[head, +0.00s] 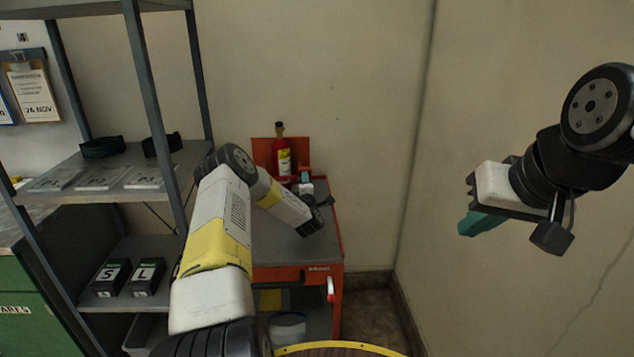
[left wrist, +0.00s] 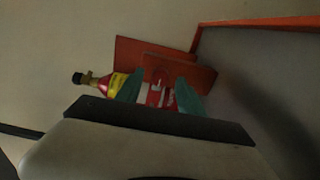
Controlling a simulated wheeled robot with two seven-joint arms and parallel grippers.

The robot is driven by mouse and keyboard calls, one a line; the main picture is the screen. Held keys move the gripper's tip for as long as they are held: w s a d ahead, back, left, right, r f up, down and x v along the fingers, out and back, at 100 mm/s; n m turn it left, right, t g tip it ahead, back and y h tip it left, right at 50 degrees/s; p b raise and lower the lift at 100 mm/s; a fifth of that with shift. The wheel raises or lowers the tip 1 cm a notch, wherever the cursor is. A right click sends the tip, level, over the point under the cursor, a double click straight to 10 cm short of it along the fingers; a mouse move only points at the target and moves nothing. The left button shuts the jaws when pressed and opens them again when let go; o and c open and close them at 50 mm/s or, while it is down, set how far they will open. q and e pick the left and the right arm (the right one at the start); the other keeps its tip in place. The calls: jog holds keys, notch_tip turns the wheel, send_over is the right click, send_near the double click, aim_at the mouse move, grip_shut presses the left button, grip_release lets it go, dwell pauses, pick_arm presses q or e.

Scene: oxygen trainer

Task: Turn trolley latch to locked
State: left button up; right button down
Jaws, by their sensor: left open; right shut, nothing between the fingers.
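An orange-red trolley (head: 335,250) with a grey top stands against the wall. A red bottle (head: 282,158) with a yellow label and dark valve stands at its back, before an orange-red plate (head: 262,150). A red and white handle-like part (head: 331,290) is on the trolley's front right; I cannot tell whether it is the latch or how it is set. My left gripper (head: 306,179) is above the trolley top, pointing at the bottle. In the left wrist view its teal fingers (left wrist: 158,93) are apart, with the bottle (left wrist: 118,83) beyond them. My right gripper (head: 478,222) is shut and empty, raised at right.
A grey metal shelf unit (head: 190,90) stands left of the trolley, holding dark boxes (head: 147,275) marked with letters. A green cabinet (head: 45,290) is at the far left. A round, yellow-rimmed surface (head: 340,347) is at the bottom. The space right of the trolley is free up to the wall.

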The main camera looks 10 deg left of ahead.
pick_arm(q)
jog(key=v, duration=0.7)
jog(key=shift+s+d, duration=0.15)
jog(key=shift+s, duration=0.25)
jog(key=shift+r, duration=0.1)
